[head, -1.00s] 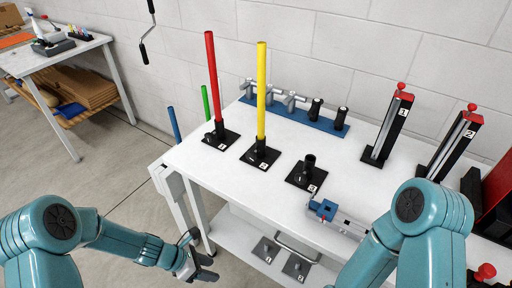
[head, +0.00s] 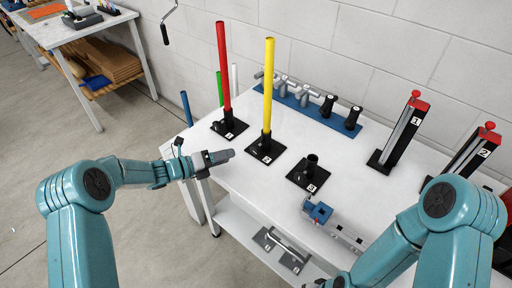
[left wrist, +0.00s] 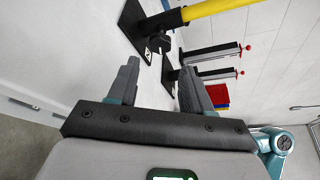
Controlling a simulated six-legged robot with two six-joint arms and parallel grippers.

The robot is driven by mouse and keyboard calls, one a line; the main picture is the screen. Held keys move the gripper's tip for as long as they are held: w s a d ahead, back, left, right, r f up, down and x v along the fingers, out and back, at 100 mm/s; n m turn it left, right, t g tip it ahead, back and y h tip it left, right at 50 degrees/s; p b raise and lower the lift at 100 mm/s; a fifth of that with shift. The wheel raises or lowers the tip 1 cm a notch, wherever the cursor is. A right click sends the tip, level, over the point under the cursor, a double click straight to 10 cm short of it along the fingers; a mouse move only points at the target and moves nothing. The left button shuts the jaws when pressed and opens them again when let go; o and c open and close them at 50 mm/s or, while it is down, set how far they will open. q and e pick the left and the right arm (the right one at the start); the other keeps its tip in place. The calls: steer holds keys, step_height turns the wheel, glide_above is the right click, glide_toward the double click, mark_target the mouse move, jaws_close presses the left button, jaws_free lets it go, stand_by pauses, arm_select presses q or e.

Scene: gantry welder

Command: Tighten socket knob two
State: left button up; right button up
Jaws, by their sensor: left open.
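Socket two is a black square base (head: 262,157) marked 2 on the white table, with a yellow rod (head: 268,85) upright in it. Its small dark knob shows in the left wrist view (left wrist: 160,44), sticking out from the socket's side. My left gripper (head: 228,155) is open and empty at the table's front left edge, left of socket two and apart from it. In the left wrist view the gap between its fingers (left wrist: 158,82) lies below the knob in the picture. My right gripper is mostly cut off at the bottom edge of the head view (head: 314,284).
Socket one (head: 230,128) holds a red rod to the left. Empty socket three (head: 308,176) stands to the right. A blue clamp-like fixture (head: 317,211) lies near the front edge. A blue rack (head: 310,106) with several tools is at the back.

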mark_target(252, 150)
arm_select(q)
steer(key=p+x, duration=0.1)
steer(key=x, duration=1)
steer(key=shift+s+d, duration=0.1)
steer(key=shift+c, duration=0.3)
steer(key=c, duration=0.7)
